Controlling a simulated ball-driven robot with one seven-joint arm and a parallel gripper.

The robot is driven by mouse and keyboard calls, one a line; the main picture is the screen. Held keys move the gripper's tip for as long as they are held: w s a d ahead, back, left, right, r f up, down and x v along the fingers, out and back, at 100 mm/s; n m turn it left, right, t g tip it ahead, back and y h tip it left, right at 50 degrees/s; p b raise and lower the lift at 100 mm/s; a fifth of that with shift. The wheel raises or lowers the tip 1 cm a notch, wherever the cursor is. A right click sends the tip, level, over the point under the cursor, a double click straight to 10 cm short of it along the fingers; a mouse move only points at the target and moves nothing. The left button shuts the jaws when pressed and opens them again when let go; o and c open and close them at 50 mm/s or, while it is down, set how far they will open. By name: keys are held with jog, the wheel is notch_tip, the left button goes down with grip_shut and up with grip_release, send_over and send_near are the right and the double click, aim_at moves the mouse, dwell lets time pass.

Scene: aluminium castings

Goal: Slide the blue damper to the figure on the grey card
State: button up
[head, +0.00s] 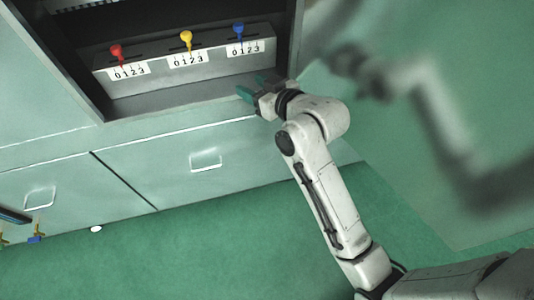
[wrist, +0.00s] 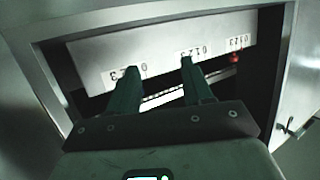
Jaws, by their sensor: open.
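The blue damper (head: 239,30) is a small upright knob at the right end of the grey panel in the cabinet recess. Its stem stands near the left, 0 end of its 0-to-3 scale (head: 247,47). I cannot make out the blue damper in the wrist view. No grey card with a figure can be made out in either view. My gripper (head: 252,87) is open and empty at the front of the recess, below and apart from the blue damper. In the wrist view its two fingers (wrist: 160,65) point at the panel, whose scales appear upside down.
A yellow damper (head: 186,37) and a red damper (head: 116,52) stand left of the blue one, each above its scale. The red one also shows in the wrist view (wrist: 235,57). The recess side wall (head: 291,45) is close on the right. Drawer fronts with handles (head: 206,160) lie below.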

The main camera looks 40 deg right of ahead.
jog(key=s+a+f+g, duration=0.6)
jog(key=s+f, duration=0.3)
jog(key=s, duration=0.2)
jog(key=shift+s+a+f+n+y+p, duration=0.3)
jog(key=shift+a+f+y, duration=0.1)
jog(key=shift+a, duration=0.1)
jog(key=shift+w, duration=0.1)
